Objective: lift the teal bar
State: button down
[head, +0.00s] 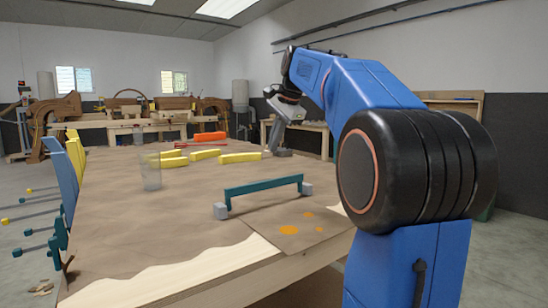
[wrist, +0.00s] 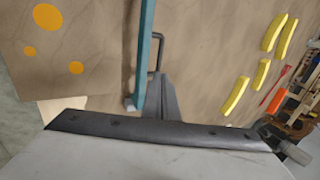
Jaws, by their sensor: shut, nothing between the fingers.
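In the wrist view the teal bar (wrist: 143,60) runs down from the top edge, left of my gripper (wrist: 160,85). A dark bracket-like shape beside it there is hard to make out. My gripper (head: 281,152) shows in the head view behind the right end of the bar, apart from it. Its fingers are shut with nothing between them.
Several yellow bars (head: 240,158), an orange block (head: 209,137) and a clear cylinder (head: 150,172) stand farther back. A brown sheet with orange spots (head: 289,231) lies at the front right corner. Clamps (head: 62,190) line the left edge.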

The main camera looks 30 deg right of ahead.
jog(key=x, duration=1.3)
jog(key=shift+f, duration=0.15)
jog(key=shift+w+f, duration=0.4)
jog(key=shift+f, duration=0.1)
jog(key=w+v, duration=0.1)
jog(key=v, duration=1.3)
jog(key=shift+r, duration=0.6)
